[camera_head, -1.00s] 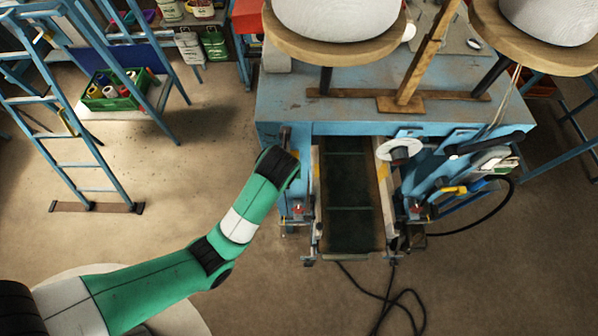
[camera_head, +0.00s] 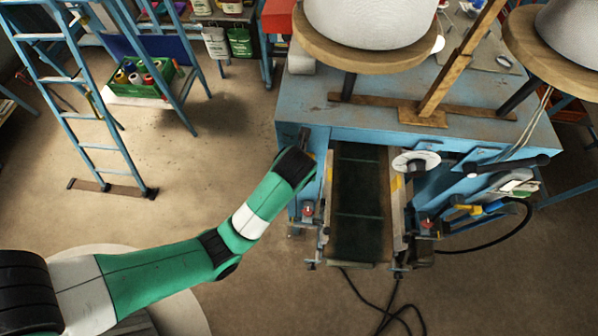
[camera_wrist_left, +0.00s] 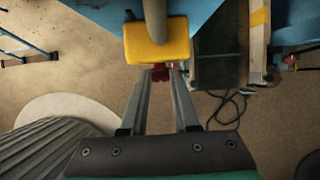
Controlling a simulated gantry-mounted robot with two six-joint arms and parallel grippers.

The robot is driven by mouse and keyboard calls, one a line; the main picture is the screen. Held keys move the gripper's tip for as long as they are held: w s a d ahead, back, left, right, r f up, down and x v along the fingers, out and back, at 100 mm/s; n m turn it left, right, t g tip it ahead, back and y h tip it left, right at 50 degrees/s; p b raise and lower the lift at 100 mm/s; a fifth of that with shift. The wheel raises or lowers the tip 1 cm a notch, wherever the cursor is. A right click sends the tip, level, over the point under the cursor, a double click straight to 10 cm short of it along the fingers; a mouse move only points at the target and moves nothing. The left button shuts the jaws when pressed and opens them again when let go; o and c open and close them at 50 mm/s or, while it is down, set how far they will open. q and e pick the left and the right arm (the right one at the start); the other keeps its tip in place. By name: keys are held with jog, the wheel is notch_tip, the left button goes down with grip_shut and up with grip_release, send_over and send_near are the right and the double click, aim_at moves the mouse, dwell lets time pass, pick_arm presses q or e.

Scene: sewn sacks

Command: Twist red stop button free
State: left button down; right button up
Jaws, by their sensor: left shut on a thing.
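In the left wrist view the red stop button (camera_wrist_left: 160,73) shows as a small red patch below a yellow box (camera_wrist_left: 157,40), partly hidden by my fingers. The two grey fingers of my left gripper (camera_wrist_left: 161,77) reach up to it and are shut on it, one on each side. In the head view my green left arm reaches the left front corner of the blue machine (camera_head: 330,112); its gripper and the button cannot be made out there. My right gripper is in neither view.
A dark belt (camera_head: 360,190) between side rails sits right of my left arm. Large white sacks (camera_head: 370,20) stand on round wooden plates above the machine. A blue ladder (camera_head: 75,110) and a green crate (camera_head: 140,83) are at left. Black cables (camera_head: 370,300) lie on the floor.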

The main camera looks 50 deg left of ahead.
pick_arm(q)
jog(key=shift+d+f, duration=0.1)
jog(key=shift+f, duration=0.1)
jog(key=shift+w+d+f+m+g+y+b, duration=0.25)
jog(key=shift+w+d+m+g+y+b, duration=0.1)
jog(key=shift+g+y+b, duration=0.45)
jog(key=shift+w+d+f+m+g+y+b, duration=0.3)
jog(key=shift+g+y+b, duration=0.25)
jog(key=shift+g+y, duration=0.5)
jog(key=shift+w+d+f+m+g+y+b, duration=0.15)
jog(key=shift+w+d+m+g+y+b, duration=0.2)
jog(key=shift+g+y+b, duration=0.55)
jog(key=shift+y, duration=0.25)
